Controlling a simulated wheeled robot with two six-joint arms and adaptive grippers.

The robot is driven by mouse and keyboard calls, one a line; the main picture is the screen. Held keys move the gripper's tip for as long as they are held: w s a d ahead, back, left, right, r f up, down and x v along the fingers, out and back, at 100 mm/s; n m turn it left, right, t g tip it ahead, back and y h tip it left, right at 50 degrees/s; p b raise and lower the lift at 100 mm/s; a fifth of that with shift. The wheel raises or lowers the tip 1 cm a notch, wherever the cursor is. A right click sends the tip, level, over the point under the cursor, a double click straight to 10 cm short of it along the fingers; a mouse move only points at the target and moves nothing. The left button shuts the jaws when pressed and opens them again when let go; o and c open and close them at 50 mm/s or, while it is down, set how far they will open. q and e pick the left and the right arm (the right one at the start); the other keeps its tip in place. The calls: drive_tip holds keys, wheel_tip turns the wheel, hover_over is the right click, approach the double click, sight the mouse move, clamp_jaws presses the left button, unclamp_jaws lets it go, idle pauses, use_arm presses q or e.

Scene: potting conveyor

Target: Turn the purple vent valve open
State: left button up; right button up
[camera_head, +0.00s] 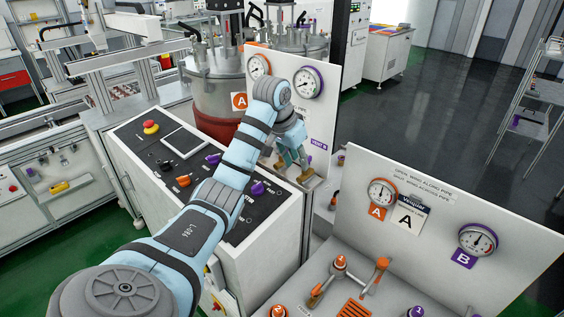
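My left arm reaches in from the lower left. Its gripper (294,171) is in front of the upright white panel (332,92) by the tank. The two tan fingertips are apart, and I see nothing held between them. A purple label (319,145), apparently reading VENT B, is on this panel just right of the gripper. A purple-rimmed gauge (309,82) is above it. I cannot make out the purple vent valve itself; the gripper and wrist cover the panel to the left of the label. My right gripper is not in view.
A console (150,160) with a red stop button (151,127) and purple knobs (257,188) lies beneath my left arm. A second white panel (450,220) with gauges A and B stands at right, with orange valves (340,262) before it. A steel tank (215,85) stands behind.

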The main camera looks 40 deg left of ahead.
use_arm(q)
drive_tip(key=s, duration=0.8)
drive_tip(key=shift+s, duration=0.4)
drive_tip(key=shift+w, duration=0.1)
drive_tip(key=shift+w+d, duration=0.1)
drive_tip(key=shift+w, duration=0.05)
